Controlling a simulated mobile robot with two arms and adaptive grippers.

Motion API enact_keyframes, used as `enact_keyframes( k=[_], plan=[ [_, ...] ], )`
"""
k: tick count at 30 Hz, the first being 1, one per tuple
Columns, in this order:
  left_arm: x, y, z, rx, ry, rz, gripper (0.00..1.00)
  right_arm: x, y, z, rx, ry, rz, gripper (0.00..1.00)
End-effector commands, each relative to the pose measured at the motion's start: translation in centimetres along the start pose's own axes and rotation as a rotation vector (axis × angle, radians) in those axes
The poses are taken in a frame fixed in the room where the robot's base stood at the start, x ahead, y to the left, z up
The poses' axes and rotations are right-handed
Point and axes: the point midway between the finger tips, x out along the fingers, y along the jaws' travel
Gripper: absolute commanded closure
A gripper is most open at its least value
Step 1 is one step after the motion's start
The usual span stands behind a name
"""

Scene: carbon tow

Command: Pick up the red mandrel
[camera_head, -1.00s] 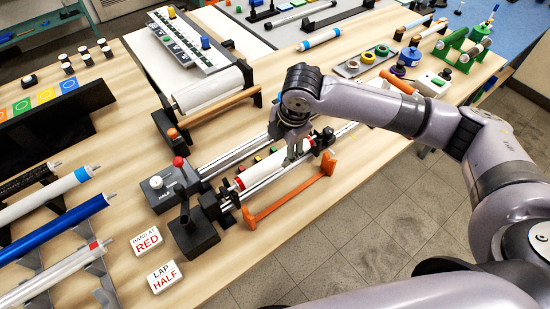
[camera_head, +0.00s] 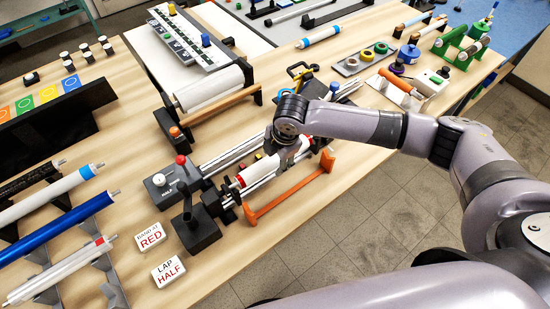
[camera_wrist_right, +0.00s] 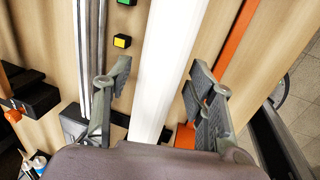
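A white mandrel with red end bands (camera_head: 254,172) lies in the winding machine (camera_head: 215,190) at the middle of the table. My right gripper (camera_head: 290,158) is over the tube's far half in the head view. In the right wrist view, its two open fingers (camera_wrist_right: 158,105) stand on either side of the white tube (camera_wrist_right: 162,65), with gaps between fingers and tube. A second white tube with a red band (camera_head: 62,270) lies on the rack at the left. My left gripper is not in view.
An orange handle-like bar (camera_head: 290,192) runs along the machine's front side, close to the right gripper. Machine rails (camera_wrist_right: 88,50) run beside the tube. Two signs, "BAND AT RED" (camera_head: 150,236) and "LAP HALF" (camera_head: 168,271), lie near the front edge.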

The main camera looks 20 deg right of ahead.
Motion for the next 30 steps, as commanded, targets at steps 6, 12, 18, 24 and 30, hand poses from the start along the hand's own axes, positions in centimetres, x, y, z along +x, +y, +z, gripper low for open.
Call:
enact_keyframes(
  k=[6,12,18,24,30],
  plan=[
    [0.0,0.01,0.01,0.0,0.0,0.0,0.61,-0.04,0.02,0.02,0.0,0.0,0.0,0.66],
    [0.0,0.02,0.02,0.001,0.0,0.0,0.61,-0.05,0.01,0.03,0.0,0.0,0.0,0.79],
    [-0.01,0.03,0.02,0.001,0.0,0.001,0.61,-0.05,0.01,0.03,0.0,0.0,0.0,0.93],
    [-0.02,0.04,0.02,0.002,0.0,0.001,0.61,-0.1,0.07,0.03,0.0,0.0,0.001,1.0],
    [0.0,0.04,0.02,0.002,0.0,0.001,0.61,-0.13,0.08,0.03,0.0,0.0,0.002,1.0]
  ],
)
